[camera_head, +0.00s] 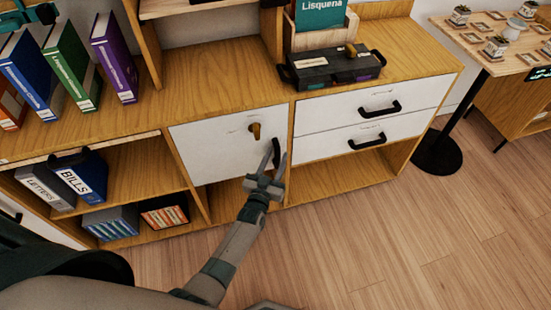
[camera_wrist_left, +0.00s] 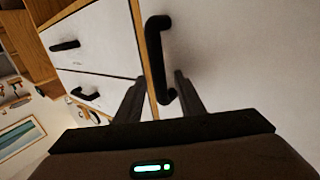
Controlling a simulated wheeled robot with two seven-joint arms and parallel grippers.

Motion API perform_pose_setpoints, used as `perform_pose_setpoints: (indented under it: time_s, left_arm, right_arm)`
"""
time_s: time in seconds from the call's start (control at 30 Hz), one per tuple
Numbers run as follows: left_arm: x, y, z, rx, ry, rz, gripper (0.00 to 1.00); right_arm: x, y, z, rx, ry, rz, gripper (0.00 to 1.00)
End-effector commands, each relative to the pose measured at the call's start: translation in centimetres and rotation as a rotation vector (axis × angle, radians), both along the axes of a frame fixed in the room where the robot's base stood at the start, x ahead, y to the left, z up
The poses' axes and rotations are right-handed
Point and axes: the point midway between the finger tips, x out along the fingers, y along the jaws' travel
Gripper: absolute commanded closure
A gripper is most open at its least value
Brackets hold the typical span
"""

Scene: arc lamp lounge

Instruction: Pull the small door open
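The small white door (camera_head: 215,145) sits in the wooden cabinet, left of the drawers, and looks shut. Its black bar handle (camera_head: 276,152) is upright near the door's right edge. A brown knob-like piece (camera_head: 255,131) is on the door near the top. My left gripper (camera_head: 273,165) is at the lower end of the handle. In the left wrist view, the fingers (camera_wrist_left: 158,94) are spread apart, with the lower end of the handle (camera_wrist_left: 155,55) showing between their tips. I cannot tell whether they touch it.
Two white drawers (camera_head: 372,118) with black handles are right of the door. A black case (camera_head: 332,68) and several binders (camera_head: 68,62) stand on the cabinet top. A small table (camera_head: 492,50) with pots is at the right. The wooden floor (camera_head: 400,245) in front is clear.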

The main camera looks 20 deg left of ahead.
Motion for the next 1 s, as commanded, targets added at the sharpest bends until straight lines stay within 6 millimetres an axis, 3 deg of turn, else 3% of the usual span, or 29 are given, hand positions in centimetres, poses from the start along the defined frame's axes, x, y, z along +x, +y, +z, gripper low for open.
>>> perform_pose_setpoints:
  time_s: [0.13,0.3,0.73,1.0]
  left_arm:
    - [0.0,0.0,0.0,0.0,0.0,0.0,0.64]
    - [0.0,0.0,0.0,0.0,0.0,0.0,1.0]
    - [-0.9,-0.3,0.0,0.003,0.001,-0.032,1.0]
    - [-4.3,-1.2,0.1,0.006,0.003,-0.145,1.0]
  right_arm:
    - [0.0,0.0,0.0,0.0,0.0,-0.001,0.69]
    - [0.0,0.0,0.0,0.0,0.0,-0.001,0.69]
    - [0.0,0.1,0.3,0.001,-0.009,0.001,0.69]
    - [0.4,1.1,0.4,0.018,-0.053,0.009,0.69]
